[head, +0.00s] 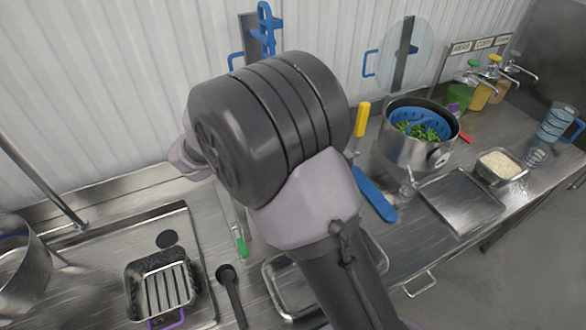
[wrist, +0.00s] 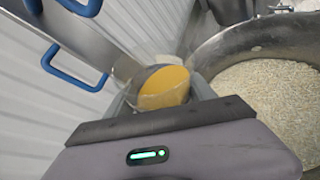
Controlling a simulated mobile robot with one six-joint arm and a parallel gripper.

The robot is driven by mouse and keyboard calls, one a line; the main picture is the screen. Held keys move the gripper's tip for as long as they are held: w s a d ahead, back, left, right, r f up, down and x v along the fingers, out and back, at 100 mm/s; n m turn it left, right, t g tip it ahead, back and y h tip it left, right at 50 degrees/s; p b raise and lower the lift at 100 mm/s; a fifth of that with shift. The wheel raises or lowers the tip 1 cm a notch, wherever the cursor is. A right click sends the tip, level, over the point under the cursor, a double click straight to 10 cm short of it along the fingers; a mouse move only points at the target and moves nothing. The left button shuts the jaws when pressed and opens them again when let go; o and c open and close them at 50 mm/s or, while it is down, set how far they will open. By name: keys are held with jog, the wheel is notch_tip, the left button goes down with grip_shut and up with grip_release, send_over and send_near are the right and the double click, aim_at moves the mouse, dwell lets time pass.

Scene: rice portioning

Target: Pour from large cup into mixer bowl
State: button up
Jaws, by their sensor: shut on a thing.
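My gripper (wrist: 160,102) is shut on a clear cup (wrist: 128,68) holding something yellow-orange, taken to be the large cup. The cup is ahead of my gripper in the wrist view; its exact tilt is hard to tell. A large metal bowl (wrist: 225,55) of white rice grains (wrist: 265,95), apparently the mixer bowl, is to the right of the cup. The cup appears beside the bowl's rim, and I see no stream between them. In the head view my arm hides the gripper and cup. A metal bowl (head: 40,262) is cut off at the left edge there.
The head view shows a sink with a wire-topped basket (head: 160,290), a pot with a blue colander of greens (head: 422,155), an empty tray (head: 462,200) and a rice container (head: 500,165). Blue-handled tools (head: 265,30) hang on the wall.

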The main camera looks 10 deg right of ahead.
jog(key=shift+s+d+f+b, duration=0.1)
jog(key=shift+s+f+b, duration=0.05)
jog(key=shift+f+b, duration=0.3)
jog(key=shift+s+d+r+m+t, duration=0.15)
jog(key=shift+s+r+m+t, duration=0.2)
jog(key=shift+r, duration=0.3)
jog(key=shift+w+b, duration=0.15)
jog(key=shift+b, duration=0.45)
jog(key=shift+s+d+r+m+b, duration=0.1)
jog(key=shift+s+d+m+b, duration=0.1)
jog(key=shift+s+m+b, duration=0.1)
jog(key=shift+w+y+b, duration=0.15)
jog(key=shift+y+b, duration=0.15)
jog(key=shift+b, duration=0.05)
jog(key=shift+s+d+b, duration=0.1)
jog(key=shift+s+b, duration=0.2)
jog(key=shift+b, duration=0.05)
jog(key=shift+w+m+t+b, duration=0.2)
jog(key=shift+m+t+b, duration=0.05)
jog(key=shift+t+b, duration=0.1)
jog(key=shift+s+b, duration=0.25)
jog(key=shift+b, duration=0.15)
jog(key=shift+w+m+b, duration=0.2)
jog(key=shift+m+b, duration=0.1)
jog(key=shift+s+b, duration=0.2)
jog(key=shift+b, duration=0.25)
jog(key=shift+f, duration=0.2)
jog(key=shift+w, duration=0.15)
